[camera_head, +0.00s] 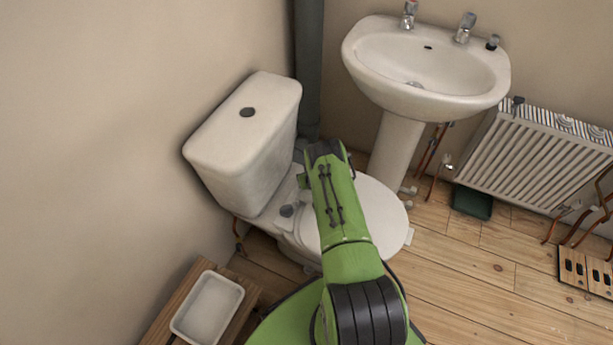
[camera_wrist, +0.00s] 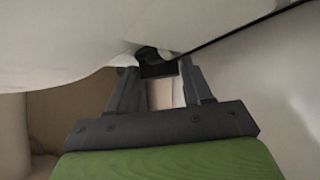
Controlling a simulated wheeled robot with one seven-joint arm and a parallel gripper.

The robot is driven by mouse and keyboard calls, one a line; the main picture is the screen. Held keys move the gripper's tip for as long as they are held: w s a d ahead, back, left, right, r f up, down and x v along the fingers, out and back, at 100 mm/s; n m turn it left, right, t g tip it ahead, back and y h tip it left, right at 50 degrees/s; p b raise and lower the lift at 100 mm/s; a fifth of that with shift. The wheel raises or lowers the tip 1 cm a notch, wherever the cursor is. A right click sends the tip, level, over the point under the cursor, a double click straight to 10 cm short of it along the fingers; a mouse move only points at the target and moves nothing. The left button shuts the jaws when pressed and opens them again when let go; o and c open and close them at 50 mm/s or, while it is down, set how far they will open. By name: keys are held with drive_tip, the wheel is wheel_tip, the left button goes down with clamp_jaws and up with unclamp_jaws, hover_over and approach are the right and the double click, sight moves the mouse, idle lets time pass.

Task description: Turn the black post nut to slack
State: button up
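In the wrist view, a dark black piece (camera_wrist: 157,68), probably the black post nut, sits against the underside of a pale surface. The two grey fingers of my gripper (camera_wrist: 160,72) stand apart on either side of it, their tips at its height. I cannot tell whether they press on it. In the head view, my green arm reaches over the white toilet (camera_head: 245,150) and its seat lid (camera_head: 384,207). My fingers and the nut are hidden there behind the arm and the toilet.
A washbasin (camera_head: 425,100) on a pedestal stands behind the toilet, with a radiator (camera_head: 535,155) to its right. A grey pipe (camera_head: 308,70) rises behind the cistern. A white tray (camera_head: 183,322) sits on a wooden stool at the lower left.

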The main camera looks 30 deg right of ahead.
drive_tip(key=c, duration=0.6)
drive_tip(key=shift+o, duration=0.2)
drive_tip(key=shift+d+n, duration=0.15)
drive_tip(key=shift+n, duration=0.15)
drive_tip(key=shift+s+n+y, duration=0.1)
drive_tip(key=shift+n+y, duration=0.6)
drive_tip(key=shift+y, duration=0.1)
drive_tip(key=o, duration=1.1)
drive_tip(key=p+v, duration=0.7)
drive_tip(key=v, duration=0.8)
drive_tip(key=shift+s+r+p, duration=0.15)
drive_tip(key=shift+s+p, duration=0.15)
drive_tip(key=shift+p, duration=0.1)
